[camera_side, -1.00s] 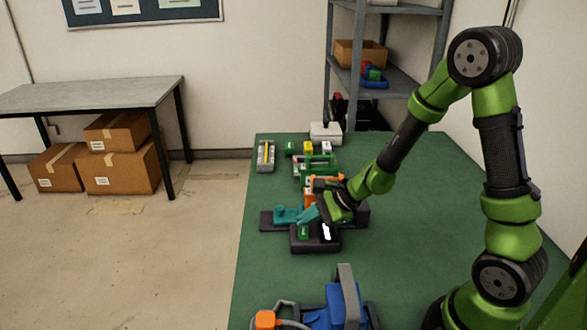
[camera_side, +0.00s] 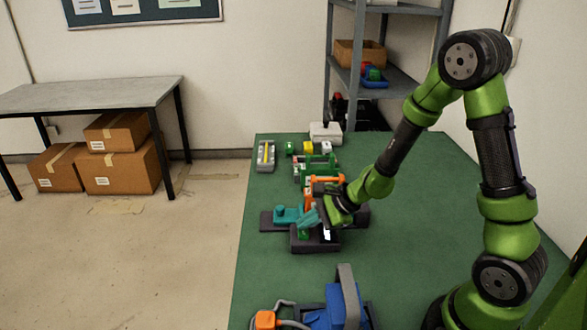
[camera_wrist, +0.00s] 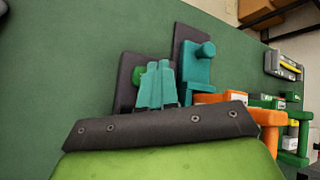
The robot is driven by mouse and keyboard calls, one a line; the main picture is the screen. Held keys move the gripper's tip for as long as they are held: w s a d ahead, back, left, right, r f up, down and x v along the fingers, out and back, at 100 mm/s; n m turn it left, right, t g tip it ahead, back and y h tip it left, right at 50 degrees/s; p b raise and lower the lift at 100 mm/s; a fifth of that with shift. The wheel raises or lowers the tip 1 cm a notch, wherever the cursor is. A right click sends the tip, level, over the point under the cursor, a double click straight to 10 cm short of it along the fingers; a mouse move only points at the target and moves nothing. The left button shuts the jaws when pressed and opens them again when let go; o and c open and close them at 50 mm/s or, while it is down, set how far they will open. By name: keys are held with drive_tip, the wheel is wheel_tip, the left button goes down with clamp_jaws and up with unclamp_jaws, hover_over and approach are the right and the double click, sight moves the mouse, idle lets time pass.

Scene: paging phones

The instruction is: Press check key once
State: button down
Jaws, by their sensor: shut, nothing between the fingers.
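A dark keypad base (camera_side: 312,246) stands on the green table in the side view. It carries a green key (camera_side: 304,234) on the left and a white key (camera_side: 327,235) on the right, partly hidden by my gripper. Any check mark is too small to read. My gripper (camera_side: 305,226) has its teal fingers shut and empty, pointing down beside or over the green key. In the wrist view the fingertips (camera_wrist: 159,66) cover part of the green key (camera_wrist: 138,75). I cannot tell whether they touch it.
A teal block with a round knob (camera_side: 280,212) stands just behind the keypad on a dark base. Orange and green frames (camera_side: 318,168) stand farther back. A blue device (camera_side: 337,307) with a hose is at the front. The table's right side is clear.

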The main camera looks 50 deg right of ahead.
sight(307, 232)
drive_tip(key=shift+f, duration=0.3)
drive_tip(key=shift+r, duration=0.1)
idle(0.4)
drive_tip(key=shift+r, duration=0.8)
drive_tip(key=shift+r, duration=2.5)
